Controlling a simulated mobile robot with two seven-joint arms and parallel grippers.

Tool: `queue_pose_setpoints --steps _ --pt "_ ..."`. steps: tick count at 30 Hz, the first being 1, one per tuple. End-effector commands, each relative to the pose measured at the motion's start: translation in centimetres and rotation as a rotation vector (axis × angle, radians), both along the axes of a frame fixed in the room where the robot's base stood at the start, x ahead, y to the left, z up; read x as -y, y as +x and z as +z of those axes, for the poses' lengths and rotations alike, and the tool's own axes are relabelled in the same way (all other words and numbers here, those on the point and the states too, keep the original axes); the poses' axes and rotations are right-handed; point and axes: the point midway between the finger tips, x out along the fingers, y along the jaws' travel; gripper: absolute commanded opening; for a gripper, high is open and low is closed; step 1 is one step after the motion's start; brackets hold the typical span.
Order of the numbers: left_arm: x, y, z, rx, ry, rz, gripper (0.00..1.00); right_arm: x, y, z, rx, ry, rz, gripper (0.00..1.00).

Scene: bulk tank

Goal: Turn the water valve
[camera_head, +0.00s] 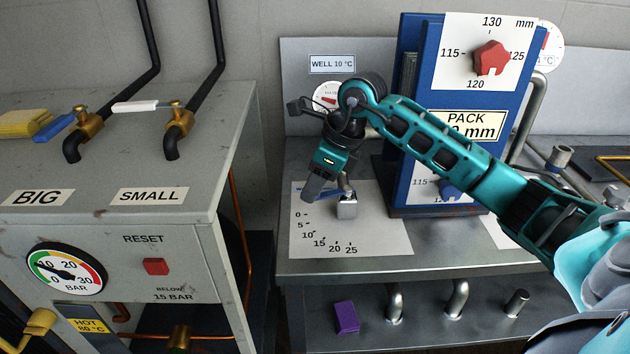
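The water valve (346,209) is a small metal block with a blue lever, standing on a white plate (385,238) marked 0 to 25. A sign (332,64) reading WELL 10 °C is on the panel behind it. My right gripper (320,188) comes down from above at the lever and covers part of it. Its fingers are at or beside the lever; I cannot tell whether they touch it or grip it. My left gripper is not in view.
A blue stand (430,60) with a red knob (490,58) rises behind my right arm. A grey cabinet (185,230) with a pressure gauge (65,268) and a red reset button (156,266) stands at the left. A purple block (346,317) lies on the lower shelf.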

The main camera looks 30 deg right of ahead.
Motion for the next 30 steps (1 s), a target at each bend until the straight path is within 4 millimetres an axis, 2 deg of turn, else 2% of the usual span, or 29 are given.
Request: queue_pose_setpoints --steps 1,12,25,30 --pt "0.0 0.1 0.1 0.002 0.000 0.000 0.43 0.0 0.0 0.0 0.000 0.000 0.000 0.33" --pt "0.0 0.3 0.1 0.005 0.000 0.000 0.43 0.0 0.0 0.1 0.001 -0.001 0.000 0.00" --pt "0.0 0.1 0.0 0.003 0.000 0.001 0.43 0.0 -0.1 0.1 0.001 -0.001 0.009 0.00" --pt "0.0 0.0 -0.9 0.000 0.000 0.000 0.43 0.0 -0.9 -0.1 0.002 -0.004 0.141 0.00"
